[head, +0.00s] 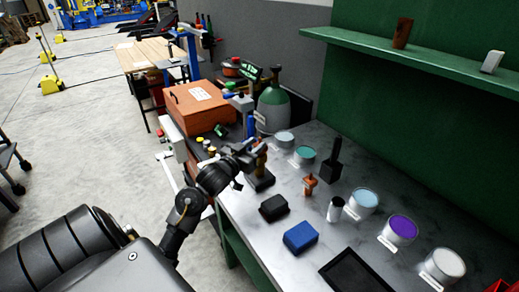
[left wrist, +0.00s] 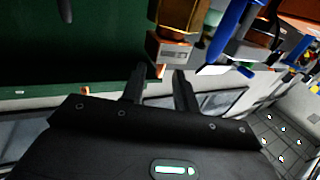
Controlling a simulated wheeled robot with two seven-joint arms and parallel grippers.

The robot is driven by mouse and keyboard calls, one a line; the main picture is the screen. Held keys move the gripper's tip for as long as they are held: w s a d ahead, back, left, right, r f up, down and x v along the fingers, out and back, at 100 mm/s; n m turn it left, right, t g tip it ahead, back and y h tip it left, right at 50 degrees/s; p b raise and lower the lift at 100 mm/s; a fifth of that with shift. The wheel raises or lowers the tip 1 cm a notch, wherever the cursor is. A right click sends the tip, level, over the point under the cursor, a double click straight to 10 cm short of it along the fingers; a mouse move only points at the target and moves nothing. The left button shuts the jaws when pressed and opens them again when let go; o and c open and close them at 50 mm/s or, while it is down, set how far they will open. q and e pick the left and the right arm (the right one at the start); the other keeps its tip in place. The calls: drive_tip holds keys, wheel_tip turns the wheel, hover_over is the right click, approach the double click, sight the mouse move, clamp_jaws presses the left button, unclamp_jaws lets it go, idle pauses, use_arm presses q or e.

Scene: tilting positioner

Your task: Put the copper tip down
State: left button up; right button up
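My left gripper (head: 250,150) reaches over the left part of the grey bench. In the left wrist view its two fingers (left wrist: 160,78) stand apart with a gap between them. A small copper-coloured piece (left wrist: 160,70) shows in line with the gap, not clearly touching either finger; I cannot tell if it is the copper tip. A brass-coloured upright piece (head: 261,160) stands on a dark block (head: 260,181) right beside the gripper in the head view. An orange-copper piece (head: 310,185) stands on the bench farther right. My right gripper is not in view.
A black block (head: 273,207), a blue block (head: 300,236) and a dark tray (head: 355,272) lie toward the bench front. Several labelled cans, one purple-topped (head: 401,230), line the back. An orange box (head: 197,107) and green gas cylinder (head: 273,108) stand beyond the gripper.

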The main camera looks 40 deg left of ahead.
sight(260, 140)
use_arm(q)
drive_tip(key=w, duration=0.3)
drive_tip(key=shift+w+a+p, duration=0.15)
drive_tip(key=shift+w+p, duration=0.1)
drive_tip(key=shift+p, duration=0.05)
drive_tip(key=shift+s, duration=0.1)
clamp_jaws()
